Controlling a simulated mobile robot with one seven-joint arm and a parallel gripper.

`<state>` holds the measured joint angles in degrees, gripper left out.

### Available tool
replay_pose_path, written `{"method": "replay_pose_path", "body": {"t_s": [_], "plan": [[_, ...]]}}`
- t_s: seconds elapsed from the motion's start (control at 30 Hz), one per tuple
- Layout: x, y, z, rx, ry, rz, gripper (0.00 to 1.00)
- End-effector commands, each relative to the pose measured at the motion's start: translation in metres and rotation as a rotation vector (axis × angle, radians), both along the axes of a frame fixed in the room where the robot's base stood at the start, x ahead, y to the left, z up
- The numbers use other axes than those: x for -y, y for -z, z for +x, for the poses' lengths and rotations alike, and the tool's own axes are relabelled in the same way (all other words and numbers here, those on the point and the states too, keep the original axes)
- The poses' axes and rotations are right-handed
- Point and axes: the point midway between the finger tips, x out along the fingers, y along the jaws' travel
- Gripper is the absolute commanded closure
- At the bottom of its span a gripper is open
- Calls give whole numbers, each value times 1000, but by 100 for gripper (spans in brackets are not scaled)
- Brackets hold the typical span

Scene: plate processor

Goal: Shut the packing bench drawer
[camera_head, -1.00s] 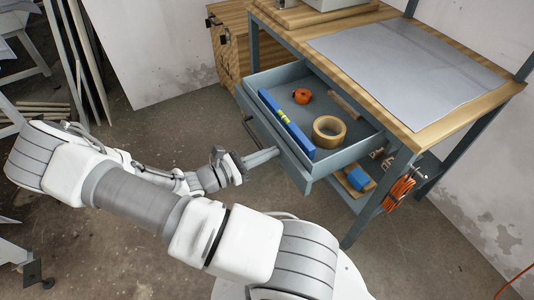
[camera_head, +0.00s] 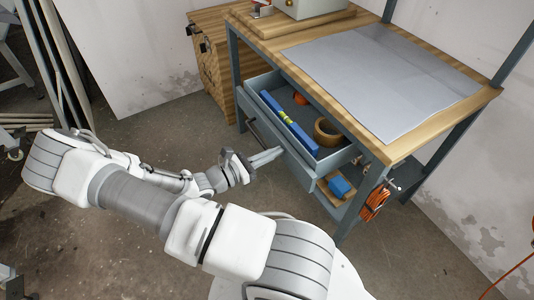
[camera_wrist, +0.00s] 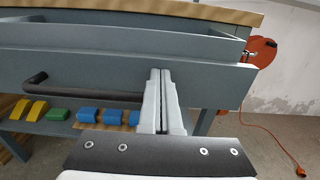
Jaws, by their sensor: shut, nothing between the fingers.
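The packing bench drawer (camera_head: 309,163) is grey and partly open. It holds a blue level (camera_head: 283,115), a roll of tan tape (camera_head: 326,133) and an orange item (camera_head: 300,98), partly hidden by the bench top. My gripper (camera_head: 279,153) is shut and empty, with its fingers pointing at the drawer front. The black bar handle (camera_wrist: 85,92) lies left of the fingers. Whether the tips touch the panel is hard to tell.
The wooden bench top (camera_head: 404,147) carries a grey mat (camera_head: 385,75). Below, a shelf (camera_wrist: 45,127) holds several blue, yellow and green blocks. An orange cord coil (camera_head: 374,203) hangs at the bench's right end. A wooden cabinet (camera_head: 213,60) stands left. Floor before the drawer is clear.

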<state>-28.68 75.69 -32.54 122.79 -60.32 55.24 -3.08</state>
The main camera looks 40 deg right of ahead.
Motion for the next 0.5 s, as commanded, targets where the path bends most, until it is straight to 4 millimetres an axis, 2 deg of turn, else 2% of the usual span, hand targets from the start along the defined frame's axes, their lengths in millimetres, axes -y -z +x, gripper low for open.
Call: {"method": "replay_pose_path", "body": {"t_s": [0.17,0.5], "plan": [[33,-3,-10,-5,5,-2,100],[118,-3,-30,-4,4,-2,100]]}}
